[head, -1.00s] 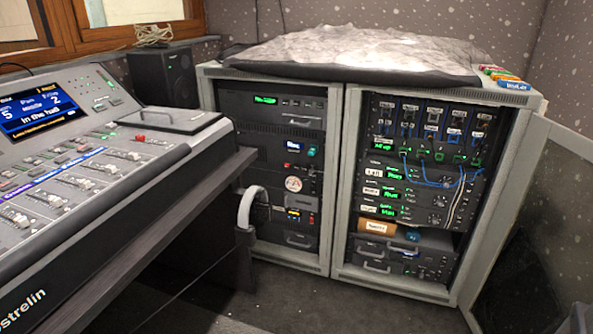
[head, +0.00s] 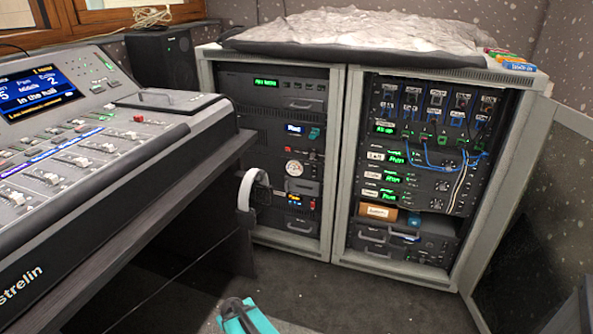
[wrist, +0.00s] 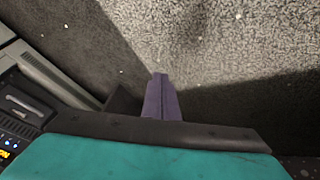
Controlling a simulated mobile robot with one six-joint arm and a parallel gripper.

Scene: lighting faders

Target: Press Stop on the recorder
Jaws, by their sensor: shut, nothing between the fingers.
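In the head view, the left rack (head: 337,200) holds several dark units. One unit (head: 270,128) has a small blue-white display (head: 293,129), a teal-green button (head: 314,133) and a red button (head: 287,149). It may be the recorder, but its lettering is too small to read, and I cannot pick out a Stop button. My gripper (wrist: 162,76) shows in the wrist view as two purple fingers closed together, with nothing between them, above grey carpet. In the head view only its teal and dark part shows at the bottom edge, well in front of the rack.
The mixing desk (head: 150,128) fills the left side. White headphones (head: 247,188) hang at its right end. The right rack (head: 420,78) has an open glass door (head: 548,190) swung toward the right. Carpet (head: 350,290) is free in front of the racks.

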